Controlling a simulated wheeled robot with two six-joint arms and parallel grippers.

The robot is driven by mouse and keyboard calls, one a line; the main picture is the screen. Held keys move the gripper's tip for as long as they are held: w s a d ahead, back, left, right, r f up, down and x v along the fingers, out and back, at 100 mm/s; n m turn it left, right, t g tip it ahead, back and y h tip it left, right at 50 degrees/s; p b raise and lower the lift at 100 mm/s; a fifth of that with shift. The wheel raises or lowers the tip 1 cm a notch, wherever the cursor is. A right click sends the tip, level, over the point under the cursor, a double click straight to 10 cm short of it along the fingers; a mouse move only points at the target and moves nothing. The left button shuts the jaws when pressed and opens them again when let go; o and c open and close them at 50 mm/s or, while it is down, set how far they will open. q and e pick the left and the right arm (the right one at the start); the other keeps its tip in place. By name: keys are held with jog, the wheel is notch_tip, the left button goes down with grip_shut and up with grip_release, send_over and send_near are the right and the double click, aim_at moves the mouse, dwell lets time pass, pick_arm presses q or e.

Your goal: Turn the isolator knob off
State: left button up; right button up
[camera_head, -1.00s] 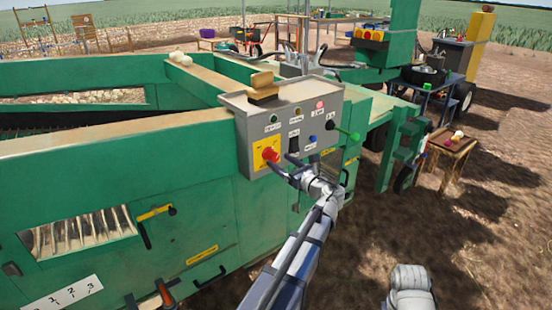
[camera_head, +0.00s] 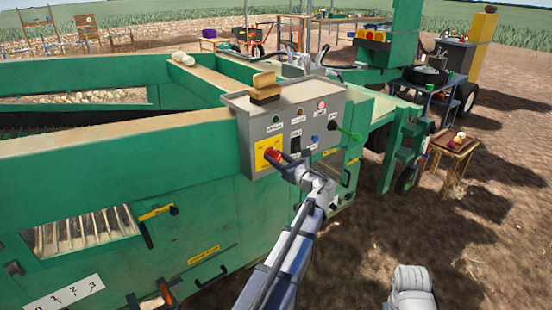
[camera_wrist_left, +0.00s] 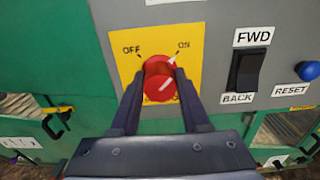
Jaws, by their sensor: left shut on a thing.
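The isolator knob (camera_wrist_left: 159,80) is red with a white pointer mark and sits on a yellow plate (camera_wrist_left: 195,43) lettered OFF at upper left and ON at upper right. Its mark points up and right, towards ON. In the head view the knob (camera_head: 272,153) is at the left of the grey control box (camera_head: 250,113). My left gripper (camera_wrist_left: 157,84) is shut on the knob, one dark finger on each side. It also shows in the head view (camera_head: 279,155), reaching in from the lower right. My right gripper is out of view.
Right of the knob are a black FWD/BACK rocker switch (camera_wrist_left: 245,70) and a blue reset button (camera_wrist_left: 308,70). Open soil lies to the right.

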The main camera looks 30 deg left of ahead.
pick_arm(q)
grip_shut()
jog(key=n, duration=0.4)
jog(key=shift+n, duration=0.3)
jog(key=n, duration=0.9)
jog(key=shift+f+n, duration=0.1)
jog(key=shift+n, duration=2)
jog(key=shift+s, duration=0.1)
